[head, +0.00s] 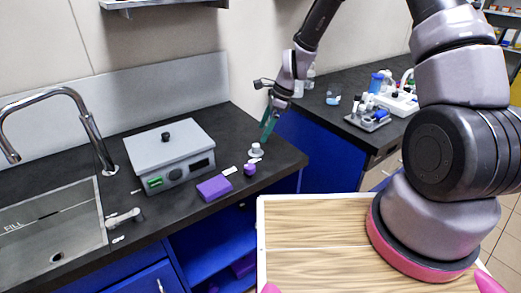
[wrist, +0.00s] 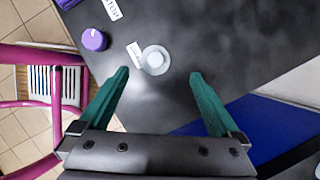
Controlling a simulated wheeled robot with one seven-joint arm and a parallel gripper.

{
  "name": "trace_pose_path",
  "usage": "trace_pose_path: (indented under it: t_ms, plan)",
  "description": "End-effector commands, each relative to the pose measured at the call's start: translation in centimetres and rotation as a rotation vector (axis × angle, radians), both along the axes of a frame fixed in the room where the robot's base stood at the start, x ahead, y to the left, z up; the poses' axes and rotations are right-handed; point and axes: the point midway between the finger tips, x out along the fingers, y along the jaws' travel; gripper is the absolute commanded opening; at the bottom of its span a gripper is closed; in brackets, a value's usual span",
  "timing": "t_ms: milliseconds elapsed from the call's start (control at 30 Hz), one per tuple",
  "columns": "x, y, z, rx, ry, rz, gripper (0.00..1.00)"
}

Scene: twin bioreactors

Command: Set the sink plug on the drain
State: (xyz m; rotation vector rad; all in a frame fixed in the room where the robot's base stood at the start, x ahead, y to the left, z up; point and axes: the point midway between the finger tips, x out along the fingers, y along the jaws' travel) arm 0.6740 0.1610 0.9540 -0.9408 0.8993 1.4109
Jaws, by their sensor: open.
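The sink plug, a pale round disc with a raised knob, stands on the dark counter near its right corner in the head view (head: 256,151). It also shows in the wrist view (wrist: 155,60), just beyond and between my fingertips. My gripper (head: 267,126) has green fingers and hangs above and slightly right of the plug. In the wrist view my gripper (wrist: 159,74) is open and empty, its fingers apart. The drain (head: 57,257) is a small round opening in the floor of the steel sink (head: 45,230) at the far left.
A grey lidded box (head: 170,150) stands between sink and plug. A purple block (head: 214,187) and purple knob (head: 249,169) sit beside the plug, with small labels. A curved faucet (head: 60,92) arches over the sink. A second counter (head: 330,120) holds bottles and lab gear.

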Motion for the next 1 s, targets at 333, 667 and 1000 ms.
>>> trace_pose_path:
  t_ms: [333,667,1000]
  plan:
    - [-0.4,1.4,-3.3,0.0,0.002,0.003,0.98]
    - [-0.9,3.1,-6.9,0.0,0.0,0.002,0.98]
    - [-0.9,3.1,-7.0,0.0,-0.002,0.001,0.6]
